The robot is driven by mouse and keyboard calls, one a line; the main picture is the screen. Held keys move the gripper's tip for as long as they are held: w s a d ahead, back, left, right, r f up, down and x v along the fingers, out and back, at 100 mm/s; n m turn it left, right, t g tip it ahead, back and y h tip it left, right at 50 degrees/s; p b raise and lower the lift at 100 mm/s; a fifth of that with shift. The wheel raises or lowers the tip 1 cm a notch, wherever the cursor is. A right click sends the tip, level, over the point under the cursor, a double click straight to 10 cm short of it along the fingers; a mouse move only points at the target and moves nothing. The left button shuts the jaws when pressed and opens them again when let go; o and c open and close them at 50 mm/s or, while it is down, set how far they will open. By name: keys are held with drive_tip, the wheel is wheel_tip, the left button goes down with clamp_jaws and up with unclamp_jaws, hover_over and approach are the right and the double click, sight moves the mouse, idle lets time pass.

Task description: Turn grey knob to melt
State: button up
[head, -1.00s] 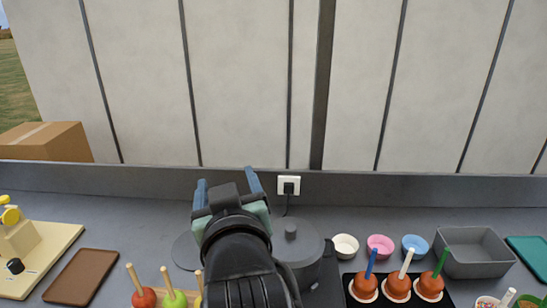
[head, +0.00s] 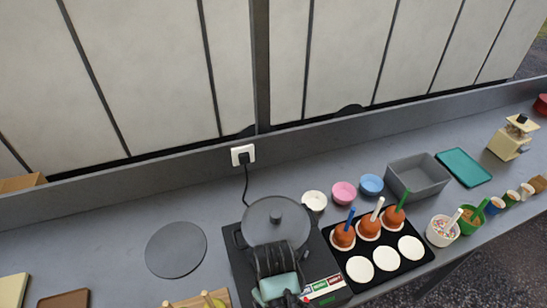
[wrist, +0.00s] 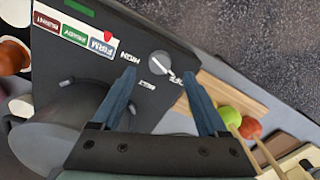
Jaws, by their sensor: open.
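The grey knob (wrist: 160,64) is on the black hotplate's front panel in the wrist view. Its white pointer line slants down-right toward the OFF label; MELT (wrist: 147,88) and HIGH (wrist: 130,52) are printed beside it. My gripper (wrist: 159,72) is open and empty, its blue fingers on either side of the knob in this view; I cannot tell whether they touch it. In the head view my gripper (head: 275,287) is over the hotplate's front and hides the knob. The hotplate (head: 238,277) carries a dark lidded pot (head: 275,220).
Coloured labels (head: 322,286) line the panel, with a red marker at FIRM in the wrist view. A black tray (head: 387,275) with toffee apples and white discs stands right of the hotplate. A round grey mat (head: 176,250) lies left. Apples on sticks stand near the front.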

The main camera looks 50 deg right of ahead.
drive_tip(key=shift+w+f, duration=0.15)
drive_tip(key=shift+f, duration=2.5)
clamp_jaws()
